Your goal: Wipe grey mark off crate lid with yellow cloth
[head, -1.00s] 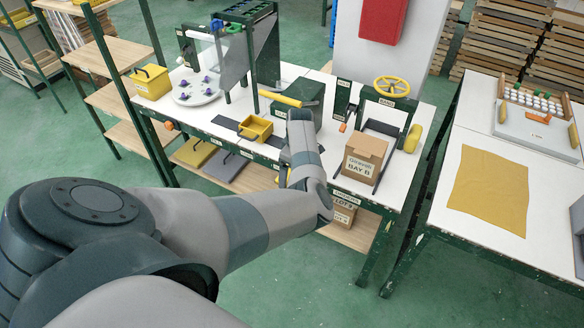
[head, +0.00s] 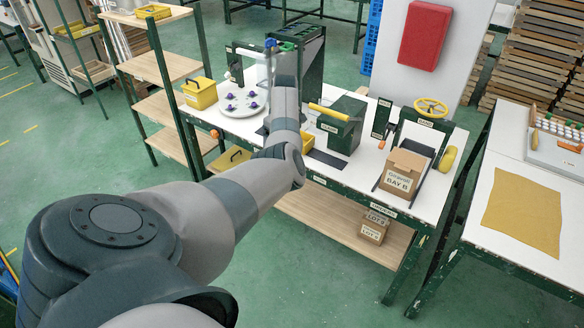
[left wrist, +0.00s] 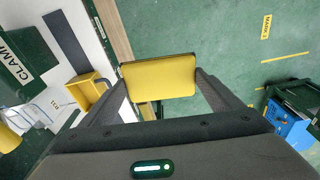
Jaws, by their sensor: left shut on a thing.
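A yellow cloth (head: 522,212) lies flat on the white table at the right. Behind it is a pale grey panel (head: 552,150) with an orange piece on it, perhaps the crate lid; I cannot make out a grey mark. My left gripper (left wrist: 158,82) is shut on a flat yellow slab (left wrist: 158,76) with a dark edge, in the left wrist view, with green floor behind it. In the head view my arm hides this gripper. A yellow flat shape (head: 228,160) shows left of the elbow; I cannot tell whether it is the held slab. My right gripper is not in view.
The white bench carries a yellow caddy (head: 200,93), a round plate (head: 243,104), a green clamp block (head: 338,132) and a cardboard box (head: 404,174). Its wooden lower shelf (head: 325,212) holds small boxes. Open floor separates the bench and right table.

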